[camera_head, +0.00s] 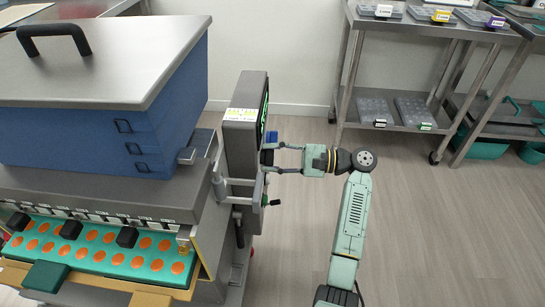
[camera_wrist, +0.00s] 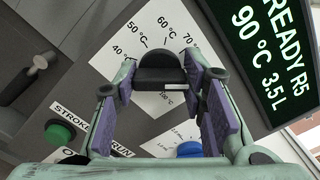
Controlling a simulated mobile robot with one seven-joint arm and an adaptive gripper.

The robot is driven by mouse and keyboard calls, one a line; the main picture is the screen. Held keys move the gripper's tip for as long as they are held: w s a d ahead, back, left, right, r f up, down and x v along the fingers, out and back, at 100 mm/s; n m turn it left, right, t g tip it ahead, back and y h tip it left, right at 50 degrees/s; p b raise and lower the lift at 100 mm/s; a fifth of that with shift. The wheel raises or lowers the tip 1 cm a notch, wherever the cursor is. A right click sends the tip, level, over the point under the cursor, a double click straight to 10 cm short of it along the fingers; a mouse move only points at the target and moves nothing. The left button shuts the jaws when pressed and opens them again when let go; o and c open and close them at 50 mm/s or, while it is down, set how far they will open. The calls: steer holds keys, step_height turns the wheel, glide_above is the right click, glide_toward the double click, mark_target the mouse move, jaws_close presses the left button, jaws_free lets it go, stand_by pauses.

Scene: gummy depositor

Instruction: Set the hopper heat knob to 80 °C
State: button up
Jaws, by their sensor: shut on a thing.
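The hopper heat knob (camera_wrist: 158,72) is black and sits on a white dial plate (camera_wrist: 152,25) in the wrist view. Marks for 40, 50, 60 and 70 °C show around it, and another label is partly visible below it. My gripper (camera_wrist: 160,76) is shut on the knob, one finger on each side. In the head view my gripper (camera_head: 277,158) meets the side of the control panel (camera_head: 243,125); the heat knob is hidden there.
A blue knob (camera_wrist: 189,149) lies close below my fingers, with a green button (camera_wrist: 60,132) at lower left. A lever handle (camera_head: 272,202) sticks out below my gripper. Clear floor (camera_head: 430,230) lies to the right, with steel shelves (camera_head: 400,112) behind.

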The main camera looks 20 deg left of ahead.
steer(key=o, duration=1.2)
steer(key=shift+c, duration=0.2)
steer(key=shift+d, duration=0.1)
steer(key=v, duration=1.2)
steer(key=shift+d+r, duration=0.1)
